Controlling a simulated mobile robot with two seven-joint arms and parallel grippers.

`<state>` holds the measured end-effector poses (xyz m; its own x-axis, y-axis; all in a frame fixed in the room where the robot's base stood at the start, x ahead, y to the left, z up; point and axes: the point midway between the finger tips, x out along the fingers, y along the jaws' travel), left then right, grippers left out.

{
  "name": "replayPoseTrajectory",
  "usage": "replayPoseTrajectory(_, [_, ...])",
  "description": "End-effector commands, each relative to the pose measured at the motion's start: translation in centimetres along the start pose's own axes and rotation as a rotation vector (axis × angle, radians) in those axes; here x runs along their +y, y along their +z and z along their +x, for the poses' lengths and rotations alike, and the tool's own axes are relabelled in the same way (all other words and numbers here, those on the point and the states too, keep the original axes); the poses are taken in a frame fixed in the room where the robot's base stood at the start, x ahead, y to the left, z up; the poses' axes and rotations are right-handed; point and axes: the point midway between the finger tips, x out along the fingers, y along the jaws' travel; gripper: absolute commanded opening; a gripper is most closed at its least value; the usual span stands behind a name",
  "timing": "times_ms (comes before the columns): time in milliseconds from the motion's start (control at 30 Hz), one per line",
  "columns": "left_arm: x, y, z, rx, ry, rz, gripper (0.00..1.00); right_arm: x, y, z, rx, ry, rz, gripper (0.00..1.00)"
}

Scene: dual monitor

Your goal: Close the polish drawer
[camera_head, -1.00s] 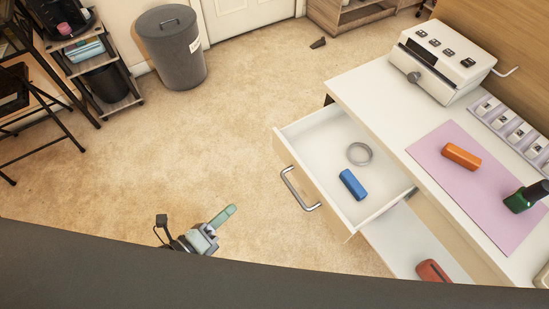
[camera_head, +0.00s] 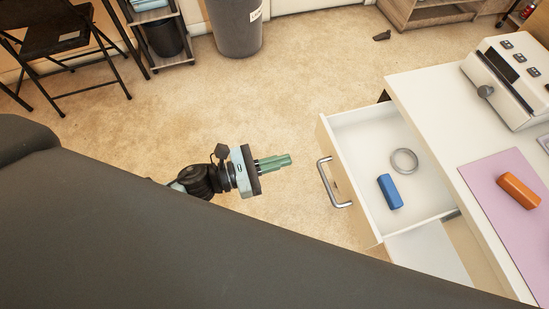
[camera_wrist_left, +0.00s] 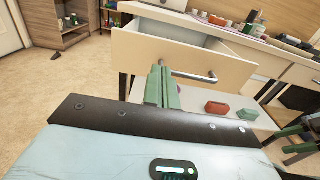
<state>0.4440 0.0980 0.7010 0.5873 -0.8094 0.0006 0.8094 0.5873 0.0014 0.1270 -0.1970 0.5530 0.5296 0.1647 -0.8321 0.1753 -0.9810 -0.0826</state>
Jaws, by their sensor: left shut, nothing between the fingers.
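The drawer (camera_head: 362,212) is pulled out from the white desk. Its pale wood front has a silver bar handle (camera_head: 331,186). A blue block (camera_head: 389,191) and a grey ring (camera_head: 404,152) lie inside. My left gripper (camera_head: 288,160) is shut and empty, with green fingers pointing at the drawer front, a short gap left of the handle in the head view. In the left wrist view the fingers (camera_wrist_left: 162,82) overlap the handle (camera_wrist_left: 192,76) in the picture; contact cannot be told. A dark and green shape at that view's right edge may be my right gripper (camera_wrist_left: 292,132).
The desktop (camera_head: 440,105) holds a white machine (camera_head: 510,80) and a pink mat (camera_head: 490,215) with an orange block (camera_head: 518,191). Red items (camera_wrist_left: 217,108) rest on a shelf under the drawer. A grey bin (camera_head: 236,25) stands farther back. The carpet left of the drawer is clear.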

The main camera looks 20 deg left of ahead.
Motion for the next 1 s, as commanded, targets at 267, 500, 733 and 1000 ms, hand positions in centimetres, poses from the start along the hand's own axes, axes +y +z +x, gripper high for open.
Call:
replayPoseTrajectory(267, [0.0,0.2,5.5,-0.003,0.000,0.000,0.00,-0.2,-0.2,-0.5,0.001,0.001,0.008,0.46])
replayPoseTrajectory(500, [0.0,0.1,8.9,-0.001,0.000,0.000,0.00,-0.2,-0.1,-0.6,-0.003,0.001,0.008,0.46])
replayPoseTrajectory(733, [0.0,0.0,10.2,0.000,0.001,-0.001,0.00,-0.2,-0.1,-0.7,-0.004,0.001,0.007,0.46])
replayPoseTrajectory(1000, [0.0,0.0,10.3,0.001,0.001,-0.001,0.00,-0.2,-0.1,-0.7,-0.003,0.001,0.004,0.46])
